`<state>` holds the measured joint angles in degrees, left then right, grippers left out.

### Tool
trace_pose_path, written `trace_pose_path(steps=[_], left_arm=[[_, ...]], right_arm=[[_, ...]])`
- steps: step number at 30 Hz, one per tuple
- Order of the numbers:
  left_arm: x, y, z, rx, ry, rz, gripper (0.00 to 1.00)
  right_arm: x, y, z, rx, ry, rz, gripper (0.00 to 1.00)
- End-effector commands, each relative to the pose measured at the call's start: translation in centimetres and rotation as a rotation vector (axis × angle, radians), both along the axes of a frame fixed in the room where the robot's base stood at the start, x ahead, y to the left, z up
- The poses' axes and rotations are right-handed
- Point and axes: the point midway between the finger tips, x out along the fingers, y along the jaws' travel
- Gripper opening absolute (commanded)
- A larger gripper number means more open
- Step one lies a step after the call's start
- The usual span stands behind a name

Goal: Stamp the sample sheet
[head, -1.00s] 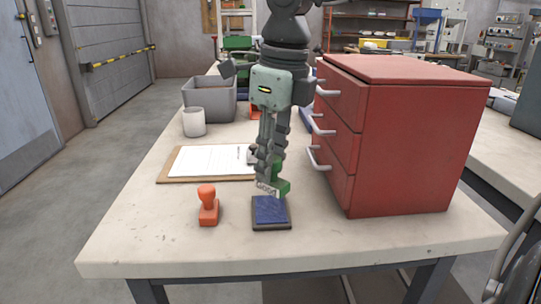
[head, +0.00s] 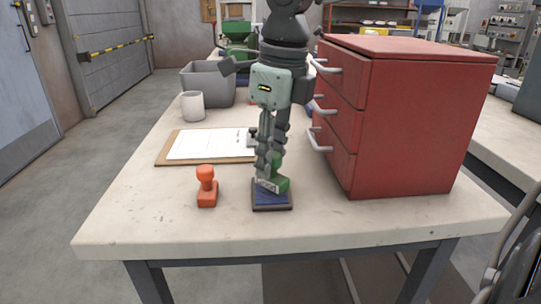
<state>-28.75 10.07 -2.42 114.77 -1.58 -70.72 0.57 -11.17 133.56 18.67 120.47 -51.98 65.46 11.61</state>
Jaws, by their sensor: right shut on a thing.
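My right gripper (head: 266,172) comes down from the top and is shut on a green stamp (head: 279,180). The stamp's lower end is at the dark blue ink pad (head: 271,201), over its back part; it looks to be on the pad, though the contact is partly hidden by the fingers. The sample sheet (head: 205,144), white with faint printing, lies on a brown clipboard (head: 170,160) left of the gripper. An orange stamp (head: 207,186) stands upright to the left of the pad. My left gripper is not in view.
A red drawer cabinet (head: 405,130) with several grey handles stands close to the right of my gripper. A white cup (head: 192,106) and a grey bin (head: 208,86) stand behind the clipboard. The table's front (head: 180,236) is clear.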

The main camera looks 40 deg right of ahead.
Motion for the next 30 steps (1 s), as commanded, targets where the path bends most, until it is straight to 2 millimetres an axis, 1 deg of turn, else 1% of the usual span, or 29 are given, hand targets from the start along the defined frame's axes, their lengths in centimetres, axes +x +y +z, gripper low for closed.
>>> trace_pose_path(steps=[8, 30], left_arm=[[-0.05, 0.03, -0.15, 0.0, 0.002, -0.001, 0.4], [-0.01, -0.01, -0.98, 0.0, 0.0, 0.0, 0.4]], right_arm=[[0.01, 0.01, -0.02, 0.0, -0.001, 0.0, 0.05], [0.01, 0.01, -0.86, 0.0, -0.001, 0.0, 0.05]])
